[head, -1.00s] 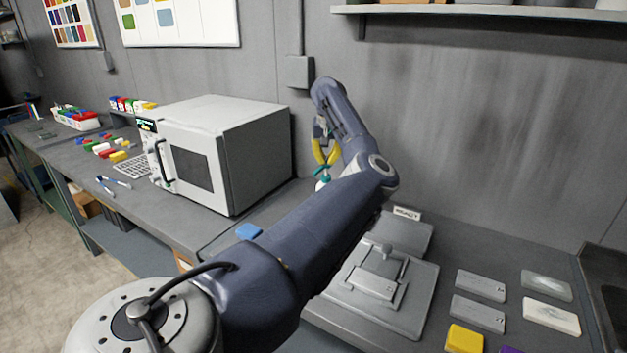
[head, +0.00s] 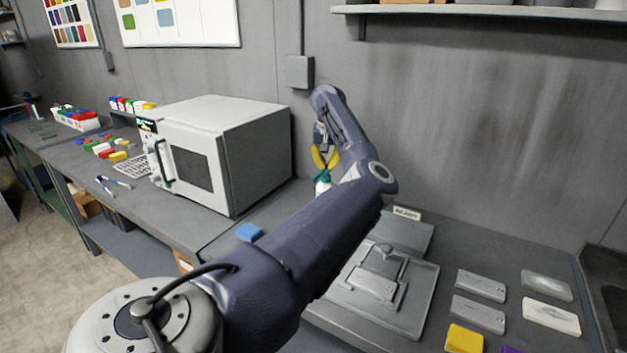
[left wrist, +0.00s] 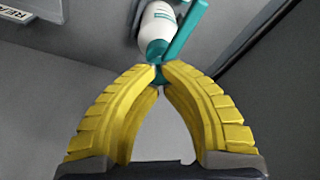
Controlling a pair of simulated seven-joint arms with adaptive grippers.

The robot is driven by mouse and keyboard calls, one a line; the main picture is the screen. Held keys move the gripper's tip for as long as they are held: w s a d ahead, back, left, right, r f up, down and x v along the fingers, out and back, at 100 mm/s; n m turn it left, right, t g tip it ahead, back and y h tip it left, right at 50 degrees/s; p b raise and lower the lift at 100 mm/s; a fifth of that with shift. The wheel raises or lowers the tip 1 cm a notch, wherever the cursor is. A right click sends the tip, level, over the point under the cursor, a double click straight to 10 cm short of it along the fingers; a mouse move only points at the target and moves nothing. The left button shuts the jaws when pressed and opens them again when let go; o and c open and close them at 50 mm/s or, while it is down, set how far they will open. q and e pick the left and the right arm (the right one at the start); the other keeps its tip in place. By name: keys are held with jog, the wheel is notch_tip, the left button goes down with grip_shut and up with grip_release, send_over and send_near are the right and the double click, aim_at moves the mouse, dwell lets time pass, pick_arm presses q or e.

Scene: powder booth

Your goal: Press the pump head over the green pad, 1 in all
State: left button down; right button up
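The pump bottle (head: 322,187), white with a teal pump head (head: 323,176), stands at the back of the bench beside the oven, partly hidden by my left arm. My left gripper (head: 323,168) points down at the pump head with its yellow fingers closed together at the tips. In the left wrist view the fingertips (left wrist: 158,67) meet at the teal pump head (left wrist: 159,78), and the white bottle body (left wrist: 157,25) shows beyond them. Whether they press it down, I cannot tell. I see no green pad; my arm hides part of the bench. My right gripper is not in view.
A white oven (head: 225,150) stands left of the bottle. A blue block (head: 249,232) lies in front of it. A grey plate with a raised fixture (head: 410,318), several grey slabs (head: 478,313) and a yellow block (head: 464,339) lie at the right.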

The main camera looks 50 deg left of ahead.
pick_arm(q)
jog(key=shift+w+a+v, duration=0.1)
jog(key=shift+v, duration=0.7)
jog(key=shift+w+a+v, duration=0.1)
jog(key=shift+a+v, duration=0.05)
jog(key=shift+v, duration=0.65)
jog(key=shift+w+a+v, duration=0.1)
jog(key=shift+w+v, duration=0.05)
jog(key=shift+v, duration=0.65)
jog(key=shift+r, duration=0.25)
jog(key=v, duration=0.3)
jog(key=a+v, duration=0.1)
jog(key=v, duration=0.1)
jog(key=shift+w+d+r, duration=0.1)
jog(key=shift+w+r, duration=0.25)
jog(key=shift+r, duration=0.05)
